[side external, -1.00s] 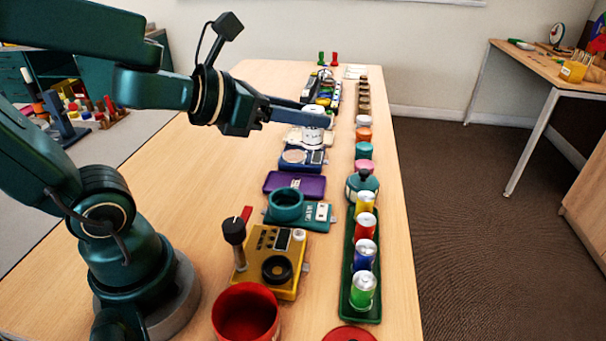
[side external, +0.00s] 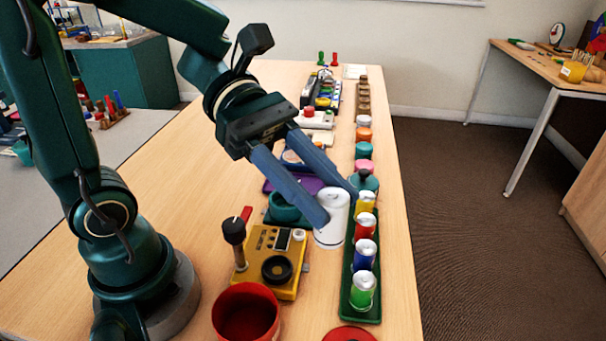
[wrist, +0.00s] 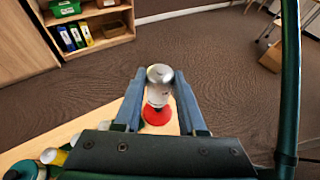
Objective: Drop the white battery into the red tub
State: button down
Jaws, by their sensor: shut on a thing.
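My gripper (side external: 338,208) is shut on the white battery (side external: 331,217), a white cylinder with a metal top, held upright between the two blue fingers. In the side view it hangs in front of the green tray's left edge, beyond the yellow device. The battery also shows between the fingertips in the wrist view (wrist: 158,88). The red tub (side external: 246,314) stands open at the front of the table, nearer the camera and to the left of the battery. Its inside looks empty as far as I can see.
A green tray (side external: 349,308) holds yellow, red, blue and green batteries in a row. A yellow device (side external: 262,245) with a raised black knob (side external: 234,231) stands between gripper and tub. A red lid (side external: 349,334) lies right of the tub. The table's right edge is close.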

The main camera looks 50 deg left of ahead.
jog(key=s+a+f+m+g+y, duration=0.1)
jog(key=s+a+f+m+g, duration=0.1)
jog(key=s+m+g, duration=0.6)
notch_tip(320, 180, down, 6)
jog(key=shift+s+f+g, duration=0.15)
jog(key=shift+f+g, duration=0.1)
jog(key=shift+g, duration=0.05)
jog(key=shift+c, duration=2)
grip_release()
jog(key=shift+a, duration=0.1)
jog(key=shift+v, duration=2.55)
